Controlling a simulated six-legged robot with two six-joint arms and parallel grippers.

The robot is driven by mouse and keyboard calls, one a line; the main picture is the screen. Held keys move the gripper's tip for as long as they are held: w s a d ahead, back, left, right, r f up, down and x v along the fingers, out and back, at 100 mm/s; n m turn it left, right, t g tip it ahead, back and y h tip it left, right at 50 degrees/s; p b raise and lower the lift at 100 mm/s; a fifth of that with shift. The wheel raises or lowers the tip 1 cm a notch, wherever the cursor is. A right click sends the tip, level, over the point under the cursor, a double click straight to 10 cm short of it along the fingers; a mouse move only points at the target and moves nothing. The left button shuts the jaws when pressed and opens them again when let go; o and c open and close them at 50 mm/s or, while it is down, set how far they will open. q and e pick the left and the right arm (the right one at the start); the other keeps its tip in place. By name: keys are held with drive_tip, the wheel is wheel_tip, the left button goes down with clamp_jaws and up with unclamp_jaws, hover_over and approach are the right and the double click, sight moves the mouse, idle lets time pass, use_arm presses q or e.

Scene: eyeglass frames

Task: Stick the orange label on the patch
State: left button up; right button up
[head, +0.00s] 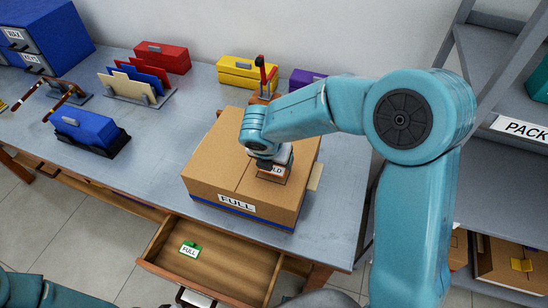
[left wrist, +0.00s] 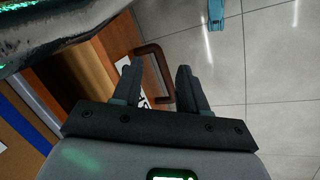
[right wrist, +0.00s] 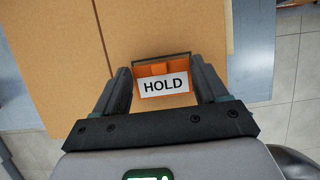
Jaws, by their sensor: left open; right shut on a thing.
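The orange label (right wrist: 152,70) has a white panel reading HOLD. It also shows in the head view (head: 273,170), over the top of the closed cardboard box (head: 215,165). My right gripper (right wrist: 162,78) is shut on the label, one finger at each side. A dark-edged patch (right wrist: 163,55) shows just past the label's far edge; the label hides most of it. I cannot tell whether label and patch touch. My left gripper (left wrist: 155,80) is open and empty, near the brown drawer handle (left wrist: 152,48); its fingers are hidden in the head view.
The drawer (head: 215,265) is pulled out below the box and holds a green label (head: 190,249) reading FULL. The box's front reads FULL. Blue, red and yellow boxes and a file rack stand on the table (head: 165,120). A grey shelf (head: 490,165) stands at the right.

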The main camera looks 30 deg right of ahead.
drive_tip(key=shift+f+b, duration=0.95)
drive_tip(key=shift+f, duration=0.3)
drive_tip(key=shift+r, duration=0.1)
drive_tip(key=o, duration=1)
drive_tip(key=shift+o, duration=0.2)
drive_tip(key=shift+r, duration=0.1)
drive_tip(key=shift+p+v, duration=2.7)
drive_tip(key=shift+v, duration=0.75)
